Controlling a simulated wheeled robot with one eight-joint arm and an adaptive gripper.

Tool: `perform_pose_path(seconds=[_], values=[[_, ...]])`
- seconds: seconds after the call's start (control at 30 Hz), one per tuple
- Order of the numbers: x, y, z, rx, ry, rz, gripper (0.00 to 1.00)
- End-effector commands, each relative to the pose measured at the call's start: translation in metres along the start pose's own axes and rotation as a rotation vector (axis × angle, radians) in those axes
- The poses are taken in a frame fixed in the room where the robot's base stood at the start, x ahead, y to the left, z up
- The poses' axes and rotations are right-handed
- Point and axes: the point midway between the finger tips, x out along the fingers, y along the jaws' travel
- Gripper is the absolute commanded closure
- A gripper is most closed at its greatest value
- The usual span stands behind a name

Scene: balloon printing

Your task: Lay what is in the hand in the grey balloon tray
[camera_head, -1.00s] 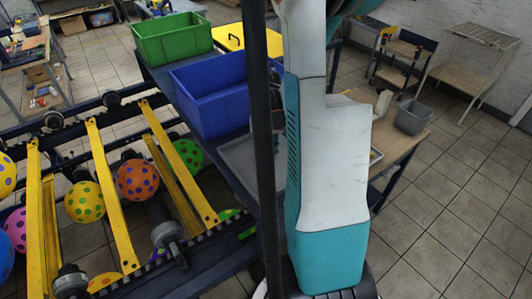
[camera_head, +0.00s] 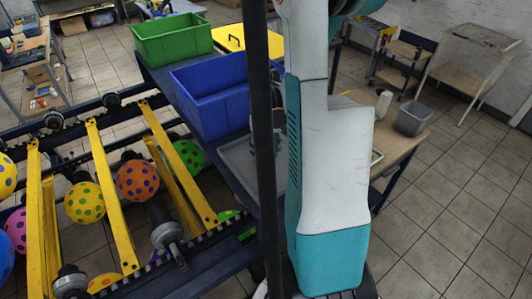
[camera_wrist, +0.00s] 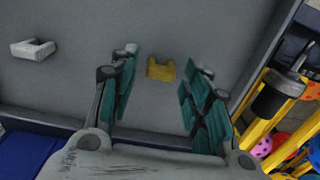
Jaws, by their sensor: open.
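In the wrist view my gripper (camera_wrist: 163,88) is open, with its teal finger pads spread well apart and nothing between them touching either side. A small yellow notched piece (camera_wrist: 161,69) lies on the flat grey floor of the grey tray (camera_wrist: 75,85), just past the fingertips and between them in the picture. My arm and a dark post hide most of the tray and most of my gripper there.
A white-grey notched piece (camera_wrist: 33,49) lies at the tray's left. The balloon rack (camera_head: 110,195) with yellow bars and spotted balloons is at the left.

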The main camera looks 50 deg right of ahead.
Motion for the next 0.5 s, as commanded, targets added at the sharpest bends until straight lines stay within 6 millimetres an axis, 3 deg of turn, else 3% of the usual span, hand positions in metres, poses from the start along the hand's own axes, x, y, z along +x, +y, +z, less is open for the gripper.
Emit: perform_pose_path(seconds=[0.3, 0.5], values=[[-0.064, 0.0, 0.001, 0.0, 0.0, 0.0, 0.56], [-0.096, 0.0, 0.001, 0.0, 0.0, 0.0, 0.56]])
